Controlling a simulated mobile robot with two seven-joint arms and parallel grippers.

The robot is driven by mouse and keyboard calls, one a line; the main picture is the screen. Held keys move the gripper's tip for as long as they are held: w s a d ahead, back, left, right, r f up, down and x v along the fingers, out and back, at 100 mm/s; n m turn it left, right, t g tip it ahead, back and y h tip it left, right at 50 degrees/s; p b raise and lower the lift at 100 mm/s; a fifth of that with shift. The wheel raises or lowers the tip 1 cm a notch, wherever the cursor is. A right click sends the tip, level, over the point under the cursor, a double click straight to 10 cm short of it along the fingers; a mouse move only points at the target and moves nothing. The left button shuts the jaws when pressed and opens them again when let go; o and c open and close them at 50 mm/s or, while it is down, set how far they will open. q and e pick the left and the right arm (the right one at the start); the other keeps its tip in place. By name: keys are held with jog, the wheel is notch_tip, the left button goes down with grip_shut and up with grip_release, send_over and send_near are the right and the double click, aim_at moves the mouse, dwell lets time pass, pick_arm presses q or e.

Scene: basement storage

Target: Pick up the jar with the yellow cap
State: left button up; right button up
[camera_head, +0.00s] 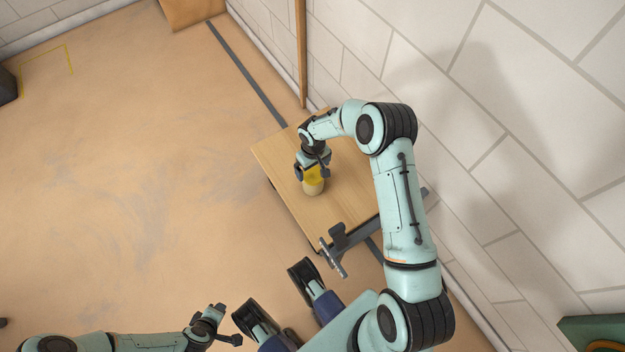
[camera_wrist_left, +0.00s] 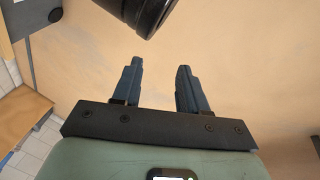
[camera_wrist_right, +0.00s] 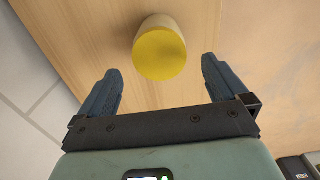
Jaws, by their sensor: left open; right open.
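The jar with the yellow cap (camera_head: 314,187) stands upright on a small wooden table (camera_head: 277,152); my right gripper partly covers it in the head view. In the right wrist view the jar's yellow cap (camera_wrist_right: 160,55) shows ahead of and between the open fingers, with a pale body behind it. My right gripper (camera_head: 313,172) is open and empty, close to the cap; its fingers (camera_wrist_right: 158,85) do not appear to touch the jar. My left gripper (camera_wrist_left: 157,80) is open and empty over bare floor, at the lower left of the head view (camera_head: 228,325).
A white block wall (camera_head: 500,100) runs close along the table's right side. A metal clamp-like handle (camera_head: 333,258) sits at the table's near edge. A wooden post (camera_head: 301,50) stands by the wall. The floor to the left is open.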

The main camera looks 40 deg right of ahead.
aim_at(313, 174)
notch_tip(313, 174, down, 8)
jog(key=shift+r+b, duration=0.1)
jog(key=shift+b, duration=1.05)
pick_arm(q)
jog(key=s+f+g, duration=0.1)
jog(key=s+f, duration=0.3)
jog(key=s, duration=0.1)
jog(key=shift+a+f+g, duration=0.2)
jog(key=shift+a+g, duration=0.1)
jog(key=shift+g, duration=0.1)
pick_arm(e)
jog(key=shift+c, duration=0.3)
jog(key=shift+w+r, duration=0.1)
jog(key=c, duration=1.1)
